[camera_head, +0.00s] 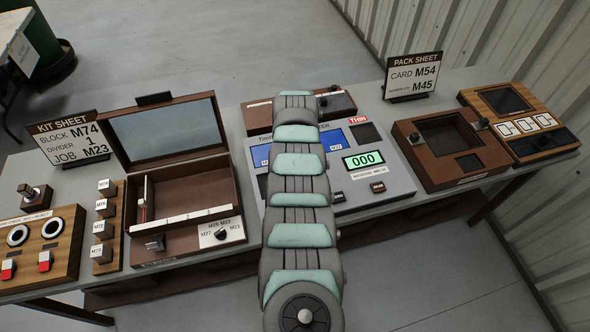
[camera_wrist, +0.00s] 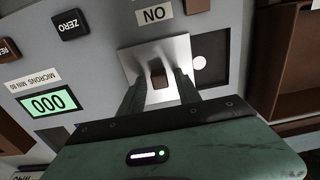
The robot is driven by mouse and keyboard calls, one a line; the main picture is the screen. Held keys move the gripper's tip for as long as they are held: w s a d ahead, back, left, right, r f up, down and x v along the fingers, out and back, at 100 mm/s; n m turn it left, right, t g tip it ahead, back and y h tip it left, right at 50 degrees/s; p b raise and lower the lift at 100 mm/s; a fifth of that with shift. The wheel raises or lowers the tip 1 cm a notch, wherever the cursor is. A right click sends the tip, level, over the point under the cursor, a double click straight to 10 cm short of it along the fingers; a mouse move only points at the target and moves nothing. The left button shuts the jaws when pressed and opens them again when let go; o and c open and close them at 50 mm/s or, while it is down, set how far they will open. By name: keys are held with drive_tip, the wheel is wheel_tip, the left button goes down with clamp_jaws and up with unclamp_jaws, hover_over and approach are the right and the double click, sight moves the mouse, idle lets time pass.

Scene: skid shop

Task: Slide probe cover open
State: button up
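In the wrist view, the probe cover looks like a pale square plate (camera_wrist: 128,62) with a small brown knob (camera_wrist: 158,79) standing on it. A dark recess with a white round spot (camera_wrist: 199,62) shows to the right of the plate. My gripper (camera_wrist: 160,74) is over the plate, its two dark fingers on either side of the knob. Gaps show between the knob and the fingers, so it looks open; contact is not clear. In the head view, my arm hides the cover and gripper; the grey gauge panel (camera_head: 392,185) shows around it.
The panel has a green 000 display (camera_head: 363,161), also in the wrist view (camera_wrist: 46,103), and a ZERO button (camera_wrist: 70,24). A brown tray (camera_head: 463,181) stands to the right of the panel. An open-lidded brown box (camera_head: 237,187) stands to the left.

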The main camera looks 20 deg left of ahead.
clamp_jaws()
idle(1.2)
